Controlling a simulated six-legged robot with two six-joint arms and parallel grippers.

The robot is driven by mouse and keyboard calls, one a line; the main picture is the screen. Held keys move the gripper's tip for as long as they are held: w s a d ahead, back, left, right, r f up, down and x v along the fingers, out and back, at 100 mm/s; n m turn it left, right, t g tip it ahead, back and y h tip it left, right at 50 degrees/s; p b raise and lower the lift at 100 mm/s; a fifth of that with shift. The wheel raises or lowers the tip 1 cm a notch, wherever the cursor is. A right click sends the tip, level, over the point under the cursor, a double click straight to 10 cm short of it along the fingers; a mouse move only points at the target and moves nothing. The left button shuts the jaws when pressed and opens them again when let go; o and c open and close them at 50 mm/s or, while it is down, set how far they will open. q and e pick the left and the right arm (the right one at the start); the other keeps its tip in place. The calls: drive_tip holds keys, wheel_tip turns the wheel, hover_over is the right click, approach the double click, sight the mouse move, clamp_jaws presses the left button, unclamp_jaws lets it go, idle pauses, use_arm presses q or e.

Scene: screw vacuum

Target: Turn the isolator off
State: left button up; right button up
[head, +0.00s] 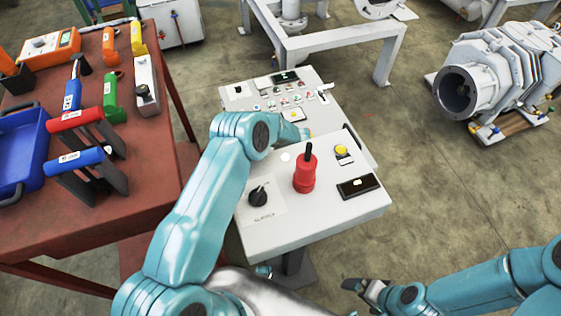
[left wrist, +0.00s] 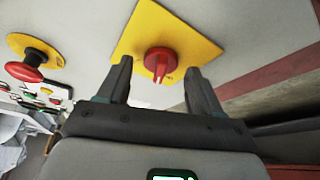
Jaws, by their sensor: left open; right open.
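In the left wrist view a red rotary isolator knob (left wrist: 160,62) sits on a yellow square plate (left wrist: 138,38) on a pale panel. Its grip ridge runs roughly up and down in that picture. My left gripper (left wrist: 160,80) is open, with one dark finger on each side of the knob; I see no clear contact. In the head view the isolator cannot be made out, and my left arm covers part of the console, so my left gripper is not clearly seen there. My right gripper (head: 364,288) is open and empty, low in front of the console.
A red emergency button (left wrist: 28,68) is left of the isolator. A brown tool table (head: 130,213) stands at left.

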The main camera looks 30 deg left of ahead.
use_arm(q)
drive_tip(key=p+v, duration=0.2)
drive_tip(key=v, duration=0.9)
drive_tip(key=shift+r, duration=0.4)
drive_tip(key=shift+r, duration=0.1)
